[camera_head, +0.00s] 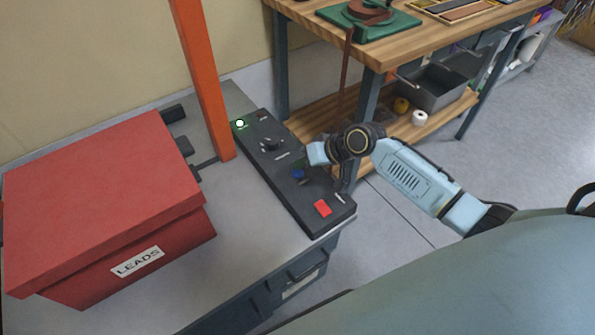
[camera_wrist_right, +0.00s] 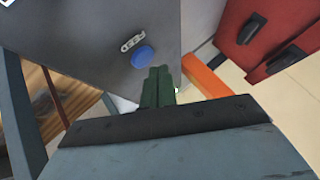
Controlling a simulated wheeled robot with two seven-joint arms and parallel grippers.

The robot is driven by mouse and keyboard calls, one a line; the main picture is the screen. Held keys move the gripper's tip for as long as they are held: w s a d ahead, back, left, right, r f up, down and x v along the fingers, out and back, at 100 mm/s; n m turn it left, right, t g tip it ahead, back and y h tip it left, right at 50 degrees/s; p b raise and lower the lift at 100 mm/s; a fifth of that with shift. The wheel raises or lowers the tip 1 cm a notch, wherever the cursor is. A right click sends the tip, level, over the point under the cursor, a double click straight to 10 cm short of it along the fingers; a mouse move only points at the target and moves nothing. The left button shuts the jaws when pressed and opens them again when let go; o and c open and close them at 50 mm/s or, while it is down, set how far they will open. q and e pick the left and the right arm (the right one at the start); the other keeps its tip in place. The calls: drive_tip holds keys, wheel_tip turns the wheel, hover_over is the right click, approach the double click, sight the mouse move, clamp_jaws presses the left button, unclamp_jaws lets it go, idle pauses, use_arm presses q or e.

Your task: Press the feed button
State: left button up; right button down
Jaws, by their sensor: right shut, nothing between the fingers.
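A dark control panel (camera_head: 285,187) lies on the grey bench top. My right gripper (camera_head: 304,164) is just above the panel beside the blue button. In the right wrist view, its dark green fingers (camera_wrist_right: 158,84) are shut and empty. I see no clear contact. My left gripper is not in view.
A red lidded box (camera_head: 110,200) marked LEADS stands left of the panel. An orange post (camera_head: 203,80) rises near the panel's far left end. A wooden workbench (camera_head: 420,40) with a lower shelf stands behind my right arm. A strip of bench top before the panel is bare.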

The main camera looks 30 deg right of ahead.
drive_tip(key=shift+f, duration=0.1)
drive_tip(key=shift+f, duration=0.35)
idle(0.5)
